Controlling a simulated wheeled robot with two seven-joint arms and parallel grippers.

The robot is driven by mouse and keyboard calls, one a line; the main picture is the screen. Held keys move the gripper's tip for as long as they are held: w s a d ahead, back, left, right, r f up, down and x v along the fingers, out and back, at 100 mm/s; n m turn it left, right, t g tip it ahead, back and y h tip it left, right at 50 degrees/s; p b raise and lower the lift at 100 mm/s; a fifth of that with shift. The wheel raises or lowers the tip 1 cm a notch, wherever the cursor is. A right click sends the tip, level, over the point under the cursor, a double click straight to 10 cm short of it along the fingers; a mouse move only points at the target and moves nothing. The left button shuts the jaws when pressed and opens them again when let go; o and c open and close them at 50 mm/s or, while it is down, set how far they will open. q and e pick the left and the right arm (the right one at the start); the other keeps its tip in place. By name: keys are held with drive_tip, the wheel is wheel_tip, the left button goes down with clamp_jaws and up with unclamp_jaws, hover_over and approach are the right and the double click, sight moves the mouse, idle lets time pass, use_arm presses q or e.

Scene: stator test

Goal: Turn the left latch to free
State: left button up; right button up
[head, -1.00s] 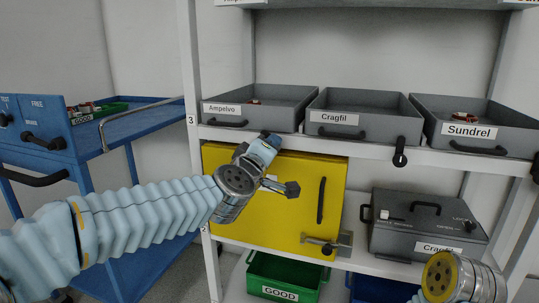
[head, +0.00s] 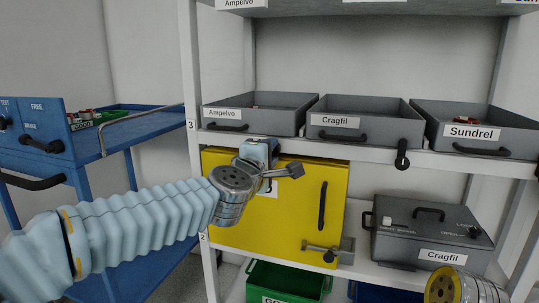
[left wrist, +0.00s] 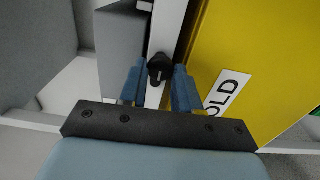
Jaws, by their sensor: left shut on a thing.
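My left gripper (head: 272,148) is at the front edge of the middle shelf, just above the yellow box. In the left wrist view its two blue fingers (left wrist: 160,85) are closed on a small black latch (left wrist: 160,68) on the white shelf edge. In the head view this latch is hidden behind the gripper. Another black latch (head: 402,154) hangs down from the same shelf edge further right. Of my right arm only a wrist part shows at the bottom right; its fingers are out of view.
A yellow box (head: 300,205) with a black handle stands under the shelf. Grey bins (head: 262,113) stand on the shelf above. A grey case (head: 430,232) is at the right, a green bin (head: 283,284) below, and a blue trolley (head: 150,120) at the left.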

idle(0.3)
use_arm(q)
drive_tip(key=o, duration=1)
drive_tip(key=v, duration=1.4)
drive_tip(key=shift+w, duration=0.1)
